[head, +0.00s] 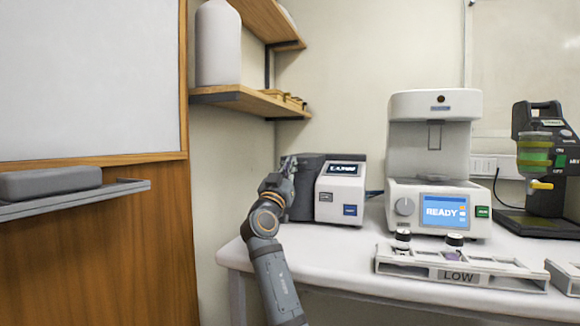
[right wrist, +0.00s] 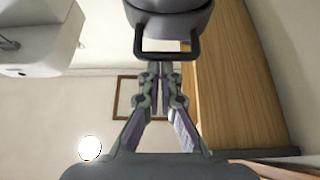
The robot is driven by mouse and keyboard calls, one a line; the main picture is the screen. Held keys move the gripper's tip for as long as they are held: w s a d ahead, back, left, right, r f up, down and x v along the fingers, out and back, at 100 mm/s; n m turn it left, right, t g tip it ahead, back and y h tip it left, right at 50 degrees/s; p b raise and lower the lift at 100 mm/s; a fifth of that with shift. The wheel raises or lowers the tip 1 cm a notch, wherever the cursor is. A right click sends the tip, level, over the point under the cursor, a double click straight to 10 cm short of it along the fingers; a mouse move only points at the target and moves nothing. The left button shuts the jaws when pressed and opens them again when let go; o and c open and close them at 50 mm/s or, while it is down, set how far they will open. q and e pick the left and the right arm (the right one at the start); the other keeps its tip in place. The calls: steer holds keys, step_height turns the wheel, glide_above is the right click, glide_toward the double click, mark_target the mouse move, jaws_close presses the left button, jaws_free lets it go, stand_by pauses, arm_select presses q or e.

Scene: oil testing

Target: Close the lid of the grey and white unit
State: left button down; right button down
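The grey and white unit (head: 342,194) stands at the left end of the white table, with a small lit display and a blue label on its white front. Its dark grey side (head: 306,188) is partly hidden by my right gripper (head: 287,167). In the right wrist view, a dark grey rounded part with a black loop handle (right wrist: 167,56) is at the top. My right gripper's fingers (right wrist: 160,70) are drawn together, with their tips by the handle bar; whether they touch it is unclear. The lid's angle cannot be told. My left gripper is not in view.
A white machine reading READY (head: 438,212) stands right of the unit. A rack marked LOW (head: 459,275) with small vials lies in front of it. A green and black device (head: 542,195) is at the far right. A wooden shelf (head: 238,101) hangs above left.

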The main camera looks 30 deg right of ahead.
steer(key=shift+w+f, duration=0.2)
steer(key=shift+f, duration=0.4)
steer(key=r+v, duration=0.1)
steer(key=v, duration=0.6)
steer(key=shift+s+a, duration=0.15)
steer(key=shift+s, duration=0.2)
steer(key=shift+f, duration=0.1)
